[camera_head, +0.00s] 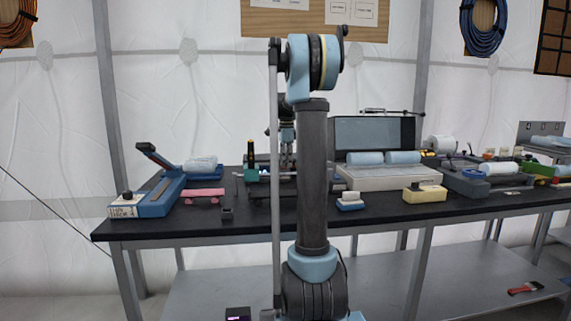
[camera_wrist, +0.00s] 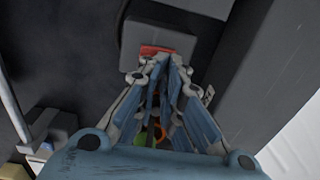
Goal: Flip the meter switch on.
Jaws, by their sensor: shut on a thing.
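In the wrist view, a small red piece (camera_wrist: 156,51), which looks like the meter's switch, sits at the edge of a dark grey block (camera_wrist: 165,28). My gripper (camera_wrist: 162,62) has its fingertips closed together right at this red piece. The fingers hide its near side, and I cannot tell which way the switch is set. In the head view, my gripper is mostly hidden behind my own arm, low over the middle of the black-topped table (camera_head: 245,228). I cannot pick out the red piece there.
A blue device (camera_head: 155,203) with a raised lever stands at the left end. A pink item (camera_head: 203,194) lies near it. To the right are an open case (camera_head: 385,178) with blue rolls, a yellow block (camera_head: 425,193) and several cluttered tools. The front edge is mostly clear.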

